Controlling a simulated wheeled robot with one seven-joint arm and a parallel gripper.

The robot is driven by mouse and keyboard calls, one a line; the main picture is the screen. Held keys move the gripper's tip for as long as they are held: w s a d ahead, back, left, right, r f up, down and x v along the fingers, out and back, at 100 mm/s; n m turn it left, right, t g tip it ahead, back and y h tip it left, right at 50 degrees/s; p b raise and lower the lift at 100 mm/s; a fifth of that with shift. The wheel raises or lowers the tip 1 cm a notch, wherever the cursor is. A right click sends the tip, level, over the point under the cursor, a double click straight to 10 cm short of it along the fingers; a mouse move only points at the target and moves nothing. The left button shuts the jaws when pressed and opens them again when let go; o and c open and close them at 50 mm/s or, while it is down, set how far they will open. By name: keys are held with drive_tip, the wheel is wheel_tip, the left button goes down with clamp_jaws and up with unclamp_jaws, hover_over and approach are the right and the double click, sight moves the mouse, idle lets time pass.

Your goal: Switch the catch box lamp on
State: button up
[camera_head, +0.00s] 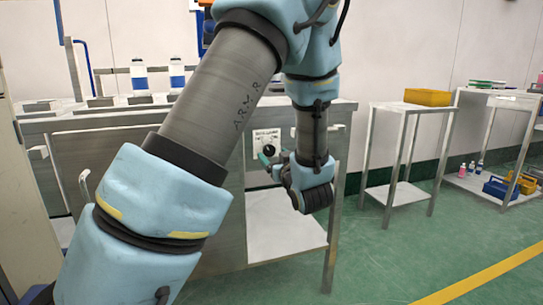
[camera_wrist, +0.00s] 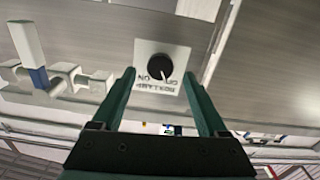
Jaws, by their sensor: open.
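The lamp switch is a round black knob (camera_wrist: 159,67) on a white plate (camera_wrist: 180,53), with upside-down lettering that includes BOX LAMP, OFF and ON. A small pale mark shows on the knob's lower edge; I cannot tell for certain which word it points to. In the head view the knob (camera_head: 269,150) is a dark disc on the front of the steel bench. My gripper (camera_wrist: 158,76) is open, with green fingers on either side of the plate in the wrist view. The knob appears between the fingertips; contact is not visible. In the head view my gripper (camera_head: 265,160) is close to the plate.
A blue and white valve-like fitting (camera_wrist: 40,75) is left of the plate in the wrist view. A side table with a yellow bin (camera_head: 427,97) stands right; green floor between is clear.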

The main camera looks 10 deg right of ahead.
sight(270, 152)
drive_tip(key=shift+w+a, duration=0.2)
drive_tip(key=shift+w, duration=1.4)
clamp_jaws()
